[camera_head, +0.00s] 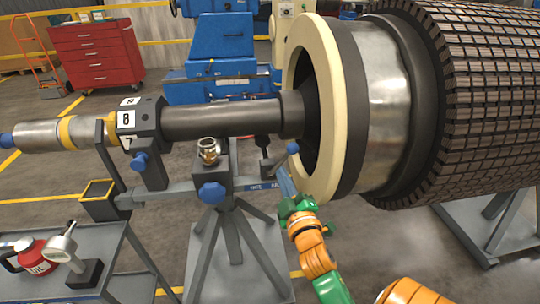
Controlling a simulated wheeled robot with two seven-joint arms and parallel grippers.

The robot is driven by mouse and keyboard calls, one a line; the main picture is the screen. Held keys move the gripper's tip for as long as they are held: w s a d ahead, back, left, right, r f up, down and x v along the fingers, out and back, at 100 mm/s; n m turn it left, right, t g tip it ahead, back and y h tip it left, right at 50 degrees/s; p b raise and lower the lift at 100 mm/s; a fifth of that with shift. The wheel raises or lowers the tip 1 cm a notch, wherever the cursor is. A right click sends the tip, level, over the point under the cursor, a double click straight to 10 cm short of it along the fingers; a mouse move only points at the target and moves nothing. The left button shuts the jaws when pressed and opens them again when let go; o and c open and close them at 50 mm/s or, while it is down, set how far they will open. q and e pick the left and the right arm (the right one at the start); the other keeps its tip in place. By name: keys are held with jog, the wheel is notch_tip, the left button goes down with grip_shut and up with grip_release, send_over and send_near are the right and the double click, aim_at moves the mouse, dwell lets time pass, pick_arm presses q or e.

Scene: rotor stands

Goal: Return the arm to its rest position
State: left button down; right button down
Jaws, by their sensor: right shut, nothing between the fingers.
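My right arm comes in from the bottom right with orange and green links. Its right gripper (287,188) is at the front of the rotor stand, below the shaft and just left of the cream ring's lower edge. It is shut with nothing held. The rotor (470,90) lies horizontally, with a cream ring (329,177) and a dark shaft (220,117) running left. The stand (213,191) is under the shaft, with blue knobs and a small brass fitting (209,150) on top. I cannot tell whether the gripper touches the stand. My left gripper is not in view.
A grey cart (130,288) at the lower left carries a red oil can (35,256) and a dial gauge (62,245). A red tool cabinet (97,55) and blue machine (222,40) stand behind. Open floor shows at the lower right.

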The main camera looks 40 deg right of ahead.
jog(key=s+a+f+g+y, duration=0.2)
jog(key=a+f, duration=0.1)
jog(key=f, duration=0.7)
jog(key=s+a+f+m+g+y, duration=0.1)
jog(key=a+f+g+y, duration=0.2)
jog(key=f, duration=0.7)
jog(key=s+a+f+g+y, duration=0.15)
jog(key=a+f, duration=0.25)
jog(key=f, duration=0.6)
jog(key=s+a+f+g, duration=0.1)
jog(key=s+f+g, duration=0.2)
jog(key=s, duration=0.6)
jog(key=s+a+f+m+g+y, duration=0.1)
jog(key=s+a+f+g, duration=0.1)
jog(key=s+f, duration=0.6)
jog(key=s+a+f+m+g, duration=0.1)
jog(key=s+f+g, duration=0.3)
jog(key=s, duration=0.6)
jog(key=shift+s+a+f+g, duration=0.35)
jog(key=shift+a+f, duration=0.35)
jog(key=shift+a, duration=0.05)
jog(key=shift+y, duration=0.25)
